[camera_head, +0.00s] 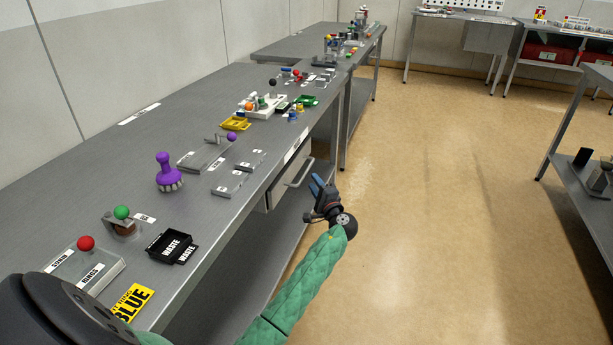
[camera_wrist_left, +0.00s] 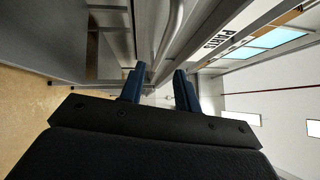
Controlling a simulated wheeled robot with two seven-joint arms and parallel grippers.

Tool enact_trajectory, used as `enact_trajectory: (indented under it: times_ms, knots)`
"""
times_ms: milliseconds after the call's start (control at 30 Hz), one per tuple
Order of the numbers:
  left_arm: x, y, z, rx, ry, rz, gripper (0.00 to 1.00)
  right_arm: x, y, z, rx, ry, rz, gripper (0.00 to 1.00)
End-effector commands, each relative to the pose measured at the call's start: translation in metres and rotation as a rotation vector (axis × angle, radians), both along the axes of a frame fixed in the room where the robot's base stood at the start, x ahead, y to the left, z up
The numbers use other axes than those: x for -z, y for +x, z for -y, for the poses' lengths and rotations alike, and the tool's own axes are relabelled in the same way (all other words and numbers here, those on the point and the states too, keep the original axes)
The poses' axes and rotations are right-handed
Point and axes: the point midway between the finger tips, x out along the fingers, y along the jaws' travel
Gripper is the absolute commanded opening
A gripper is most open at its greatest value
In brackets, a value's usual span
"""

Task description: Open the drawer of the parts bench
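The parts bench (camera_head: 215,205) is a long grey metal bench on the left. Its drawer (camera_head: 275,193) is under the front edge and looks shut, with a metal bar handle (camera_head: 301,174). My left gripper (camera_head: 317,185) is just in front of the drawer, to the right of the handle, with blue fingers. In the left wrist view the gripper (camera_wrist_left: 160,77) is open, its fingers apart. The handle (camera_wrist_left: 172,35) shows beyond and between the fingertips, not gripped. A label reading PARTS (camera_wrist_left: 214,42) is beside it. My right gripper is not in view.
A lower shelf (camera_head: 270,245) runs below the drawer. Open floor (camera_head: 430,210) lies to the right, with another bench (camera_head: 585,170) beyond.

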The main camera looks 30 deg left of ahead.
Motion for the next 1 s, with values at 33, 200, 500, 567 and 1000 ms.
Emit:
enact_trajectory:
  times_ms: [33,200,500,567,1000]
  knots:
    - [-0.002,0.003,-0.005,-0.001,0.001,0.0,0.33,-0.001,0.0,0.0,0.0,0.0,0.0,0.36]
    - [-0.006,0.015,-0.026,-0.002,-0.001,0.001,0.33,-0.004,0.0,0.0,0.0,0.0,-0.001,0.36]
    - [-0.009,0.033,-0.055,-0.001,-0.002,0.0,0.33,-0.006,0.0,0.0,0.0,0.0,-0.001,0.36]
    - [-0.01,0.035,-0.057,0.0,-0.002,0.0,0.33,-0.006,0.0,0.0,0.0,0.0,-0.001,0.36]
    - [-0.01,0.037,-0.06,0.0,-0.004,0.0,0.13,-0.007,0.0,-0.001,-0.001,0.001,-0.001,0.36]
